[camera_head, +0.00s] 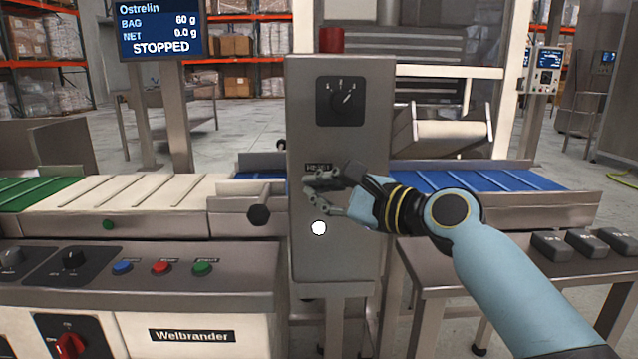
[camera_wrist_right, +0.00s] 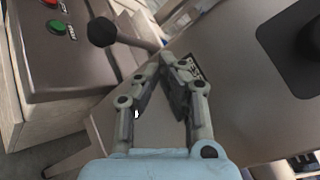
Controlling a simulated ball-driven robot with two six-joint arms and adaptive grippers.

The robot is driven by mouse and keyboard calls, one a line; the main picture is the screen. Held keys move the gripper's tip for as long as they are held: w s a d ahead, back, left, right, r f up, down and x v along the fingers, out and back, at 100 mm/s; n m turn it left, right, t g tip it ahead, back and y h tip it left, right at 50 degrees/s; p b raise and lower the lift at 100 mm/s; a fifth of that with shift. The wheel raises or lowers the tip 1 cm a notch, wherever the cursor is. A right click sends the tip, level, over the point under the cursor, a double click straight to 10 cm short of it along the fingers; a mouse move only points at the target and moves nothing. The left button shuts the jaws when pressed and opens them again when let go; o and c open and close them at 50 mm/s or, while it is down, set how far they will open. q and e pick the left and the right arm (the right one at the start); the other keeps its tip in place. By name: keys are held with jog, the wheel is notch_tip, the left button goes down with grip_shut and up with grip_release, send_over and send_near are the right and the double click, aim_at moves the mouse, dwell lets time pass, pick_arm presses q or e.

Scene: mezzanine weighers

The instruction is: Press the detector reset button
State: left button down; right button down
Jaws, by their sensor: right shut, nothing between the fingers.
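The grey detector cabinet (camera_head: 340,262) stands upright in the middle of the head view. A small dark label (camera_head: 318,167), apparently reading RESET, is on its front; it also shows near the fingertips in the wrist view (camera_wrist_right: 194,68). A round white button or lamp (camera_head: 318,228) sits lower on the same front. My right gripper (camera_head: 307,190) is in front of the cabinet, just below the label, shut and empty. Its fingers hide the panel directly under the label, and no button shows there. Contact cannot be told. My left gripper is out of view.
A rotary selector (camera_head: 340,100) is higher on the cabinet, with a red beacon (camera_head: 331,40) on top. Blue, red and green buttons (camera_head: 161,268) are on the left console. A side table (camera_head: 560,272) stands right.

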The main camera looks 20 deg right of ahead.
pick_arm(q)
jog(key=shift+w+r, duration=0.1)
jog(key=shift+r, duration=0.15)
pick_arm(e)
jog(key=shift+s+a, duration=0.1)
jog(key=shift+s, duration=0.25)
